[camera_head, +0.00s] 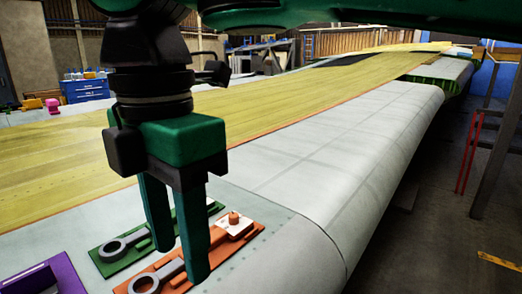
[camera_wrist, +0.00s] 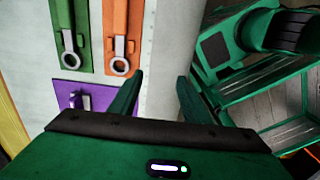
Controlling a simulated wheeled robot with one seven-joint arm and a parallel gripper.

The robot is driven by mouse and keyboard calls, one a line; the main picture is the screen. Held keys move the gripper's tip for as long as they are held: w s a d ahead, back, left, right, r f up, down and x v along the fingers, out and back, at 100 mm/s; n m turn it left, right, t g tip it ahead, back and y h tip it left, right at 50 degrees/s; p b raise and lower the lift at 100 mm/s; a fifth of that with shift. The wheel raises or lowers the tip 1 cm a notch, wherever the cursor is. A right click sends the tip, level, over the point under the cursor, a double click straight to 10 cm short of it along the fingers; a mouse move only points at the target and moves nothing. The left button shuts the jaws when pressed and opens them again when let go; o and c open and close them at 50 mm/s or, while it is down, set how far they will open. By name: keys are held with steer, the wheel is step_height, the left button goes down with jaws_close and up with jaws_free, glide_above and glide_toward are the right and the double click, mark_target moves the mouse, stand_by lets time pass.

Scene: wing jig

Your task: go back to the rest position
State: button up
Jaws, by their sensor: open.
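My gripper (camera_head: 181,258) is in the left half of the head view, pointing down over the wing's grey edge panel. Its two green fingers are apart, with nothing seen between them. In the wrist view the fingers (camera_wrist: 160,80) are also spread and empty. In the head view the fingers overlap a green plate (camera_head: 110,263) and an orange plate (camera_head: 243,233), each with a grey ring-ended tool. The same green plate (camera_wrist: 55,15) and orange plate (camera_wrist: 110,40) show at the upper left of the wrist view, away from the fingertips. Contact cannot be told.
A purple plate (camera_head: 68,275) lies at the lower left of the head view. The long wing (camera_head: 340,135) runs back to the right, its grey panel clear there. A blue cabinet (camera_head: 86,90) stands at the back left. A red-railed stand (camera_head: 468,155) is at the right.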

steer(key=w+d+f+m, duration=0.4)
steer(key=w+d+m, duration=0.15)
steer(key=d, duration=0.35)
steer(key=w+d+f+m, duration=0.35)
steer(key=d+m, duration=0.25)
steer(key=d, duration=0.3)
steer(key=w+d+f+m, duration=0.3)
steer(key=w+d+m, duration=0.25)
steer(key=d, duration=0.35)
steer(key=s+d+f+m, duration=0.4)
steer(key=d+m, duration=0.2)
steer(key=d, duration=0.1)
steer(key=s+d+f+m, duration=0.4)
steer(key=d+m, duration=0.1)
steer(key=d, duration=0.3)
steer(key=s+d+f+m, duration=0.4)
steer(key=s+d+m, duration=0.1)
steer(key=d, duration=0.3)
steer(key=shift+m, duration=0.8)
steer(key=shift+d+f, duration=0.1)
